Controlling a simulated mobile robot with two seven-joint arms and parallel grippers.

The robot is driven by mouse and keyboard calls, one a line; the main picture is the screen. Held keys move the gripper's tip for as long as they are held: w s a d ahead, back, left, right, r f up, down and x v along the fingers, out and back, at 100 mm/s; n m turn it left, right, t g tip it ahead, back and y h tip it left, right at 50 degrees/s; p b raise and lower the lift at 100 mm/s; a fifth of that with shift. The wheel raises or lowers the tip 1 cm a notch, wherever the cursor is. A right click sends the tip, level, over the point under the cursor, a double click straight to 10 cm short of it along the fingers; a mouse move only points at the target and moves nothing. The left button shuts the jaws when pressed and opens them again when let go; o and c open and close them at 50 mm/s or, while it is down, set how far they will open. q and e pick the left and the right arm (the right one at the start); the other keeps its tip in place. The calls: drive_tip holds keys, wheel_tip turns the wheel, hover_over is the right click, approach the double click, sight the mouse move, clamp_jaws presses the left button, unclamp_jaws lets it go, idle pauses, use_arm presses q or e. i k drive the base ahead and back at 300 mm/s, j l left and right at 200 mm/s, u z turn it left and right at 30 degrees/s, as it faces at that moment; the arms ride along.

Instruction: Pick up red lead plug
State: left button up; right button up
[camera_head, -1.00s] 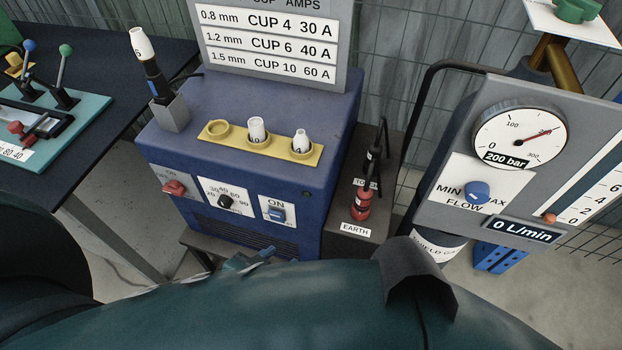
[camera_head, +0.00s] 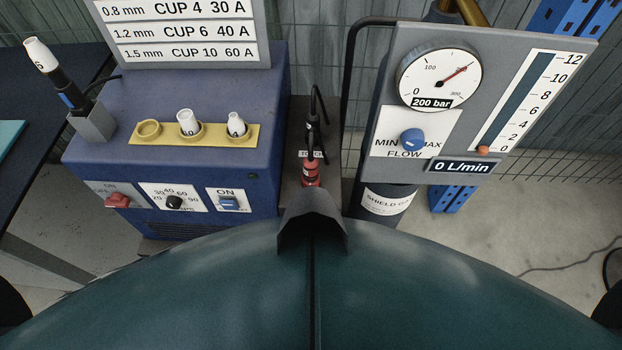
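The red lead plug (camera_head: 311,172) stands upright on the narrow grey stand between the blue welding unit and the gas panel. Its lower part is hidden behind a dark grey part of my own body. A black plug (camera_head: 313,126) with a black cable shows just behind and above it, by a partly hidden label. Neither of my grippers shows in the head view, so nothing is seen touching the red plug.
The blue welding unit (camera_head: 190,90) carries a yellow cup holder (camera_head: 160,138) with two white cups, and a torch (camera_head: 58,75) in a grey holder. The gas panel (camera_head: 470,110) and cylinder (camera_head: 385,205) stand right of the plug.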

sight(310, 165)
drive_tip(key=z, duration=0.65)
drive_tip(key=k+j+z, duration=0.1)
drive_tip(key=z, duration=0.25)
drive_tip(key=k+z, duration=0.2)
drive_tip(key=z, duration=0.2)
drive_tip(key=k+z, duration=0.15)
drive_tip(key=z, duration=0.2)
drive_tip(key=k+j, duration=0.25)
drive_tip(key=j, duration=0.15)
